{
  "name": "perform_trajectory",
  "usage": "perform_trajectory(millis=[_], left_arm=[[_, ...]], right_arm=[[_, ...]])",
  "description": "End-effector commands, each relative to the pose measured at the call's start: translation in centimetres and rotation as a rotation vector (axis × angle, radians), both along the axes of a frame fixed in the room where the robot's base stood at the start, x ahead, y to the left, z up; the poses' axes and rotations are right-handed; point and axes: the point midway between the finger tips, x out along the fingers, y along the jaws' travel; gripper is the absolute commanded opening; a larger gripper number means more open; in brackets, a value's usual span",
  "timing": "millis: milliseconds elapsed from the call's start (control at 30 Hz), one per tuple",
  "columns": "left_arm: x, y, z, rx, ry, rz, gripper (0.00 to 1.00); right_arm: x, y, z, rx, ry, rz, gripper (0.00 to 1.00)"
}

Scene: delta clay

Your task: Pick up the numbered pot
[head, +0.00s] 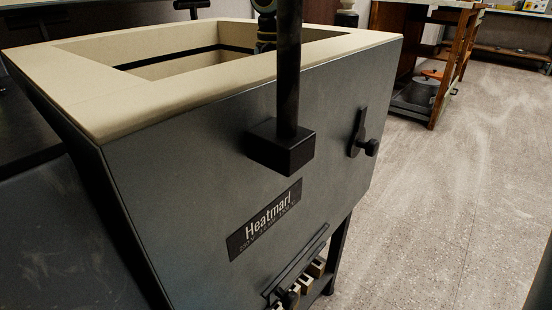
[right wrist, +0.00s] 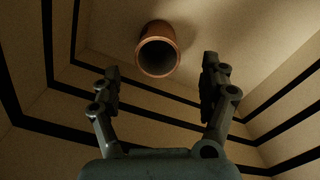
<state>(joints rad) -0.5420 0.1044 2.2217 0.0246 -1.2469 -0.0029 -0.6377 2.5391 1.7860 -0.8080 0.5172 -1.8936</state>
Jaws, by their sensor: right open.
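A round brown clay pot (right wrist: 158,50) stands on the pale floor inside the kiln, at the top middle of the right wrist view. Its dark open mouth faces the camera; no number can be read on it. My right gripper (right wrist: 160,78) is open and empty, with its two fingers apart below the pot in the picture and a gap between them and it. In the head view the pot is hidden inside the kiln, and part of my right arm (head: 266,28) reaches down into the opening. My left gripper is not in view.
The kiln (head: 190,165) has a thick cream rim (head: 130,105) and a grey front with a "Heatmarl" plate. Dark bands line its inner walls (right wrist: 40,75) around the gripper. A wooden shelf unit (head: 455,50) stands behind to the right; the floor (head: 460,170) at right is clear.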

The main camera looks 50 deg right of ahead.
Motion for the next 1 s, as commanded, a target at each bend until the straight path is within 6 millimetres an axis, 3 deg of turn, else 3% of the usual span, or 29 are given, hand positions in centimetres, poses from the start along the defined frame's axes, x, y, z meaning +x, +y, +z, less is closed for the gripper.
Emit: perform_trajectory(millis=[33, 267, 533, 867, 1000], left_arm=[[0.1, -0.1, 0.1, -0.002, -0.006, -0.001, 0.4], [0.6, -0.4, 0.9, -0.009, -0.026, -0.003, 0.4], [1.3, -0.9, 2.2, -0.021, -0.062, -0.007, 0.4], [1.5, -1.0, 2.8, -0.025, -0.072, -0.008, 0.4], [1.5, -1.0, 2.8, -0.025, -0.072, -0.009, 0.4]], right_arm=[[-0.1, 0.0, -1.2, -0.001, 0.005, 0.0, 0.78], [0.0, 0.0, -3.2, -0.001, 0.001, 0.0, 0.78], [-0.3, -0.2, -7.4, -0.001, 0.003, -0.001, 0.78], [-0.3, -0.2, -8.0, 0.0, -0.001, -0.001, 0.78], [-0.3, -0.2, -8.0, 0.0, -0.001, -0.001, 0.6]])
